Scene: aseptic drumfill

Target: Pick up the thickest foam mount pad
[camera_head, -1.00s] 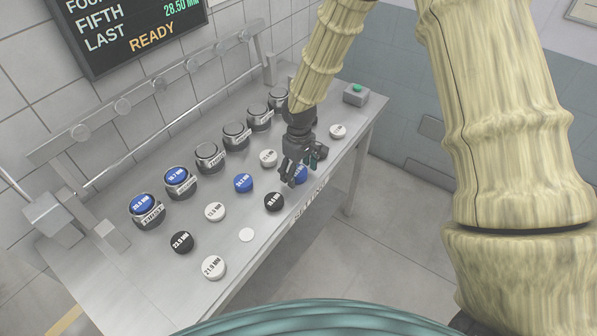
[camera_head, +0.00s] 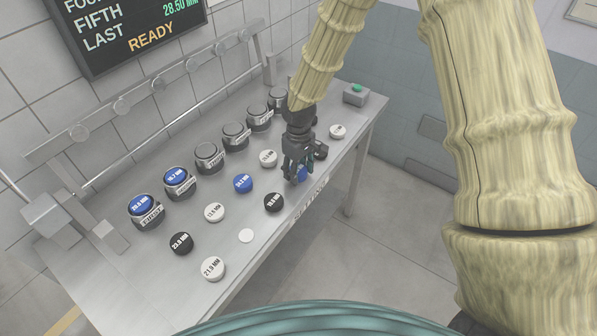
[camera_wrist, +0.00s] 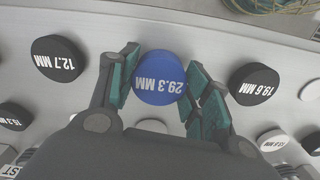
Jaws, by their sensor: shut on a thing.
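A blue pad marked 29.3 MM (camera_wrist: 157,88) is between my gripper's teal-lined fingers in the wrist view. My gripper (camera_head: 297,174) is shut on this pad, a finger against each side. In the head view the blue pad (camera_head: 303,173) is mostly hidden behind the fingers, at table level. A black pad marked 12.7 MM (camera_wrist: 57,58) is left of the gripper in the wrist view, and a black pad marked 19.6 MM (camera_wrist: 256,85) is to its right. Another blue pad (camera_head: 243,183) and a white pad marked 21.9 MM (camera_head: 212,268) lie on the table.
The steel table (camera_head: 262,262) holds several other black and white pads. A row of round holders (camera_head: 208,157) runs along the back, two of them with blue pads. A wall display (camera_head: 130,35) reads READY.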

